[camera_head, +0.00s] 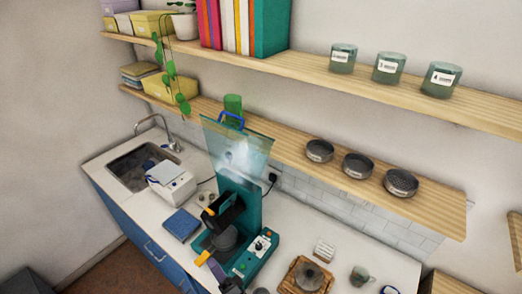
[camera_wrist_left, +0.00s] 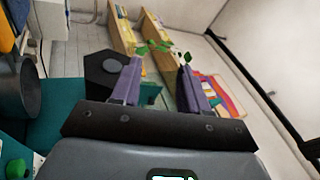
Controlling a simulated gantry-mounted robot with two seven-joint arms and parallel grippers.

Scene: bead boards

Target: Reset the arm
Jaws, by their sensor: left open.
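My left gripper (camera_head: 216,270) is low in the head view, in front of the teal machine (camera_head: 265,249) on the counter. In the left wrist view its two purple fingers (camera_wrist_left: 162,86) are spread apart with nothing between them. A black block with a grey disc (camera_wrist_left: 107,66) shows beside and beyond the left finger, and I cannot tell whether they touch. My right gripper is not in view.
The machine carries a black tilted part (camera_head: 222,212) and a grey pot (camera_head: 224,238). A white box (camera_head: 171,184) and blue pad (camera_head: 181,224) lie left. Wooden shelves (camera_head: 300,70) hang above.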

